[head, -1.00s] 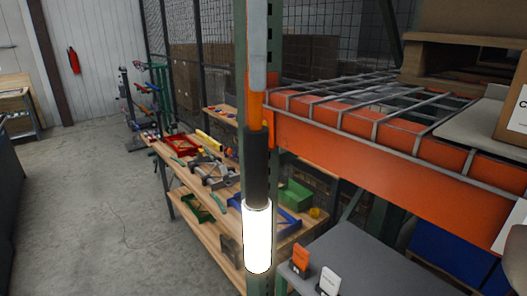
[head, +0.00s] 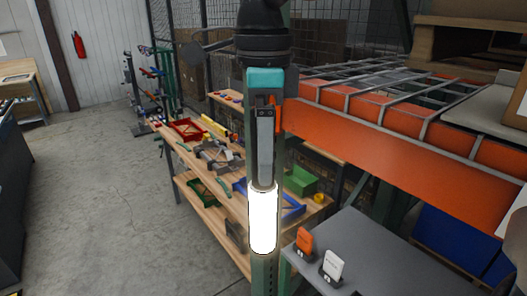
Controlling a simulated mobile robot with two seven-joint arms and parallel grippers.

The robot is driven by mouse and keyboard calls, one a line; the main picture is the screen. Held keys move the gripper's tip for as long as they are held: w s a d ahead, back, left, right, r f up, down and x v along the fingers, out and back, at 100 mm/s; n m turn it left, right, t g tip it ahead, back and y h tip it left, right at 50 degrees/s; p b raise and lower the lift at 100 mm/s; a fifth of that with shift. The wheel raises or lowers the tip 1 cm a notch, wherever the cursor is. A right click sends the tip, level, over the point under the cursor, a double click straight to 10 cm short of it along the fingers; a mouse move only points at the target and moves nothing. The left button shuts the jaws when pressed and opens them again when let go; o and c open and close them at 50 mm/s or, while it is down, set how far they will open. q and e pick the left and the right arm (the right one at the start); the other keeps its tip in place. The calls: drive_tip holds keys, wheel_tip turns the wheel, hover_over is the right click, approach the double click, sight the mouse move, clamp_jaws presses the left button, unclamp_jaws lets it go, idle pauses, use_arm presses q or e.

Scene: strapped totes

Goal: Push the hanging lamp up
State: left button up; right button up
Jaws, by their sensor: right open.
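The hanging lamp (head: 263,222) is a glowing white upright cylinder in the middle of the head view, in front of a green rack post. Its dark upper part and whatever it hangs from are hidden behind my right gripper (head: 265,180). That gripper comes down from the top, with a black wrist, a teal body and a grey finger pointing down to the lamp's bright top. The jaws are open, seen edge-on, so one finger mostly hides the other. I cannot tell whether the finger touches the lamp. My left gripper is not in view.
An orange rack beam (head: 400,145) with wire decking is close on the right. Below it is a grey table (head: 385,255) with an orange card (head: 304,241) and a white card (head: 333,264). A wooden workbench (head: 222,232) with trays stands behind. Open floor lies left.

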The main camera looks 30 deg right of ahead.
drive_tip(key=shift+f, duration=0.35)
drive_tip(key=shift+c, duration=0.4)
clamp_jaws()
idle(0.9)
